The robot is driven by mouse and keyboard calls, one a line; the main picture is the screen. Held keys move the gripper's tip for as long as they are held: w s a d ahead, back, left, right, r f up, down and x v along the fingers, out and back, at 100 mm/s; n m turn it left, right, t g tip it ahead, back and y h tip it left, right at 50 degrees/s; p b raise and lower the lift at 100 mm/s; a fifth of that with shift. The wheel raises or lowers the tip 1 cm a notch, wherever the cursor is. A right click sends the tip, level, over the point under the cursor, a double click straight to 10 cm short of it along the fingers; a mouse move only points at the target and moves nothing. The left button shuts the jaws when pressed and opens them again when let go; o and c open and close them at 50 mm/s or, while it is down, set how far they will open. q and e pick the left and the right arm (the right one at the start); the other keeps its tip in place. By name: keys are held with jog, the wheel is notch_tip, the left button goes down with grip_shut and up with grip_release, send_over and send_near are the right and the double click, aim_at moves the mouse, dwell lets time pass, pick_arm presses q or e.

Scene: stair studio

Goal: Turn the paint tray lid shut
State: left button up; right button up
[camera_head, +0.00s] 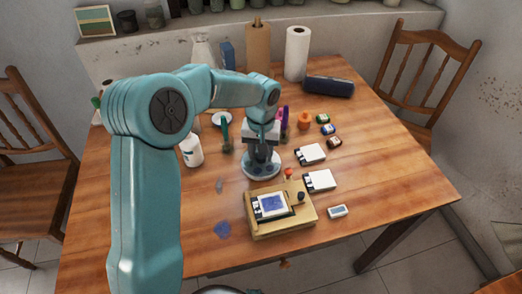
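My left gripper (262,160) points down over the table, just above a round pale grey dish (262,175), which may be the paint tray. The gripper hides much of the dish's middle, so I cannot tell how its lid stands or whether the fingers touch it. The finger gap is too small to judge. A wooden block (309,213) with a framed blue square and a dark knob sits in front of the dish, slightly right. My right gripper is not in view.
White cards (321,180), small jars (327,130) and a white eraser-like block (338,211) lie to the right. A white bottle (192,150) stands left of the gripper. Paper rolls (298,54) and a dark case (329,86) are at the back. The table's front left is mostly clear.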

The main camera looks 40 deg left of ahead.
pick_arm(q)
jog(key=shift+o, duration=0.9)
notch_tip(320, 180, up, 16)
jog(key=p, duration=0.2)
jog(key=shift+r, duration=0.15)
